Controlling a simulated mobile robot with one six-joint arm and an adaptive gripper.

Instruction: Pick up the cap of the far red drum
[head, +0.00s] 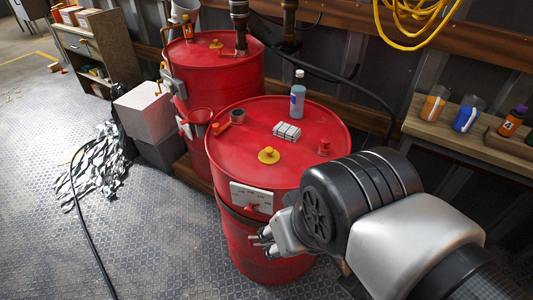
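The far red drum (222,77) stands at the back, left of the near drum. A small yellow cap (216,44) sits on its lid, toward the front. The near red drum (265,245) has a similar yellow cap (268,155) on its lid. My gripper (262,242) is in front of the near drum, low by its side and apart from the far cap. Nothing clearly shows between its fingers. Its fingers are small and seen at an angle, so I cannot tell whether it is open.
A bottle (298,95), a white pack (287,131) and a red-orange tool (229,123) stand or lie on the near drum. A pump (240,28) and a grey-white funnel (184,11) rise at the far drum. Boxes (146,110) stand left; floor beyond them is mostly open.

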